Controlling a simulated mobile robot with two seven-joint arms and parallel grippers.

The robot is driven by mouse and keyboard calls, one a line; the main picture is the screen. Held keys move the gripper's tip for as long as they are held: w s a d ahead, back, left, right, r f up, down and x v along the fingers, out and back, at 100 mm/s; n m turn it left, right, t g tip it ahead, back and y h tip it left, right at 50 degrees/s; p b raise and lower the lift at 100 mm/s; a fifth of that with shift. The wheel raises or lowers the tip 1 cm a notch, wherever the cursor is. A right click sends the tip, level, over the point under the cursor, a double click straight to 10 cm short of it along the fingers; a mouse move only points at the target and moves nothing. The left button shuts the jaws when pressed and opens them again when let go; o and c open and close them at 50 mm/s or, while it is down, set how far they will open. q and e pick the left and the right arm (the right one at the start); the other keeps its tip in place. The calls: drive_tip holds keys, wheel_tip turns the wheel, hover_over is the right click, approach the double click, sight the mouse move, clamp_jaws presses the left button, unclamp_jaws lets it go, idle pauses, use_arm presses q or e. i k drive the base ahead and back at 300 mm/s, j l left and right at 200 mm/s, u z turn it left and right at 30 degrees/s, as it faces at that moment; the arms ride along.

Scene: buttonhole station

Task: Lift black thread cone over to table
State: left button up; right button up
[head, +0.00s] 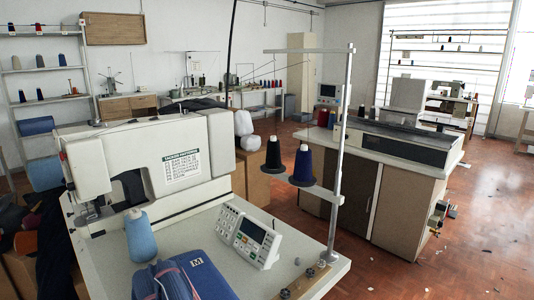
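The black thread cone (272,157) stands upright on a round holder of the white thread stand (340,160). A dark navy thread cone (302,165) stands on the holder beside it, to the right. The stand rises from the right part of the white sewing machine table (190,245). Neither of my grippers is in view.
A white buttonhole machine (150,155) fills the left of the table. A light blue cone (141,235), a control panel (248,235) and folded blue fabric (185,275) are on the table. A brown cabinet table (375,190) stands behind, right, with open floor beyond.

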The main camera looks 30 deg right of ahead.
sight(273, 158)
drive_tip(key=l+u, duration=0.45)
drive_tip(key=l, duration=1.9)
drive_tip(key=l+u, duration=0.15)
drive_tip(key=l, duration=0.2)
drive_tip(key=k+l+u, duration=0.2)
drive_tip(key=l, duration=0.2)
drive_tip(key=l+u, duration=0.3)
drive_tip(key=k+l+u, duration=0.1)
drive_tip(key=l+u, duration=0.15)
drive_tip(key=l, duration=0.15)
drive_tip(key=l+u, duration=0.55)
drive_tip(key=l, duration=0.15)
